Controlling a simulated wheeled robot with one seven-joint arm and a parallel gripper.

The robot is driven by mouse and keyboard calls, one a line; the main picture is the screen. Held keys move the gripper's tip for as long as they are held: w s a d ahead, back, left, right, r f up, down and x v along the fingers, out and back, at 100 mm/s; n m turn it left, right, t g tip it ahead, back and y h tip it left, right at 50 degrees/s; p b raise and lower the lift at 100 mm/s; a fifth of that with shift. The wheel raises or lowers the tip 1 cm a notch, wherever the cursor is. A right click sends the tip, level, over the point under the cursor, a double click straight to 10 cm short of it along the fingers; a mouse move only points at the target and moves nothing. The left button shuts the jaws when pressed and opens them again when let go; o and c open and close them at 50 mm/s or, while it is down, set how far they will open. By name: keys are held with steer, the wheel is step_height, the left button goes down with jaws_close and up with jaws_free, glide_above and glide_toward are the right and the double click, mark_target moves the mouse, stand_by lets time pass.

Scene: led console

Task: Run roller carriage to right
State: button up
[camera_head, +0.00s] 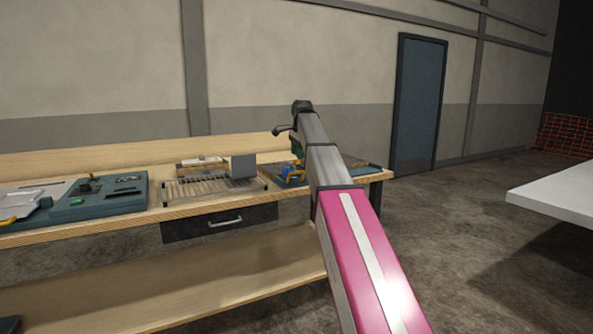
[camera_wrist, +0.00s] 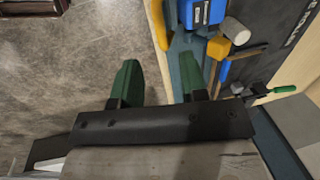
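In the head view a low rack with a row of thin rollers (camera_head: 200,189) lies on the workbench, left of my arm. An upright grey plate (camera_head: 243,166) stands at its right end; I cannot tell whether this is the roller carriage. My gripper is mostly hidden behind my arm in the head view, over the bench's right part. In the wrist view my gripper (camera_wrist: 160,82) has two green fingers spread apart with nothing between them. The fingers straddle the bench edge, with floor below the left one. The rack cannot be identified in the wrist view.
A blue and yellow tool (camera_head: 293,174) sits on the bench right of the rack; its blue body (camera_wrist: 203,12) is close beyond my right finger. A green console panel (camera_head: 100,198) lies at the left. A drawer (camera_head: 220,222) is below the bench. A white table (camera_head: 560,193) stands right.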

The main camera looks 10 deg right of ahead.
steer(key=f, duration=0.2)
steer(key=w+f, duration=0.1)
steer(key=f, duration=0.4)
steer(key=shift+w+a+f, duration=0.15)
steer(key=shift+a+f, duration=0.1)
jaws_close()
